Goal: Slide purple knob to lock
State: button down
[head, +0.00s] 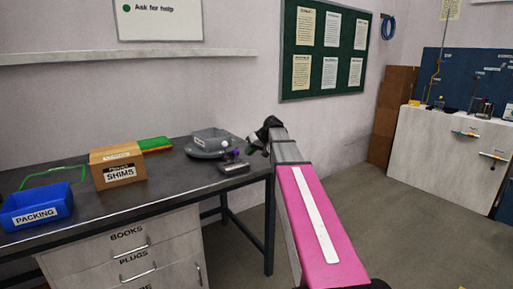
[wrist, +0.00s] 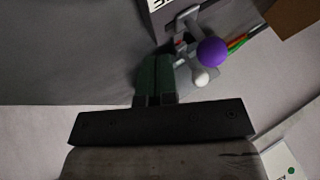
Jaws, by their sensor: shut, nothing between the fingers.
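The purple knob (wrist: 212,52) shows as a round ball in the wrist view, with a small white ball (wrist: 202,76) just below it. It sits on a grey metal device (wrist: 182,22). In the head view the purple knob (head: 236,153) is small, on the grey device (head: 233,168) near the table's right end. My gripper (wrist: 157,60) has dark green fingers, shut together and empty. They lie left of the knob in the wrist view, apart from it in the picture. In the head view my gripper (head: 250,147) is just right of the knob. Any lock mark is too small to tell.
A grey round-cornered container (head: 210,143) stands behind the device on the dark table (head: 120,212). Further left are a cardboard SHIMS box (head: 118,166), a green-topped item (head: 154,144) and a blue PACKING bin (head: 36,206). The table front between them is clear.

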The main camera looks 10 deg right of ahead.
aim_at(236, 156)
jog(key=shift+s+a+r, duration=0.15)
jog(key=shift+a, duration=0.5)
jog(key=shift+s+a+r, duration=0.15)
jog(key=shift+a, duration=0.45)
jog(key=shift+s+a, duration=0.35)
jog(key=shift+a, duration=0.45)
jog(key=shift+s+a, duration=0.3)
jog(key=shift+a, duration=0.45)
jog(key=shift+s+a, duration=0.35)
jog(key=shift+a, duration=0.45)
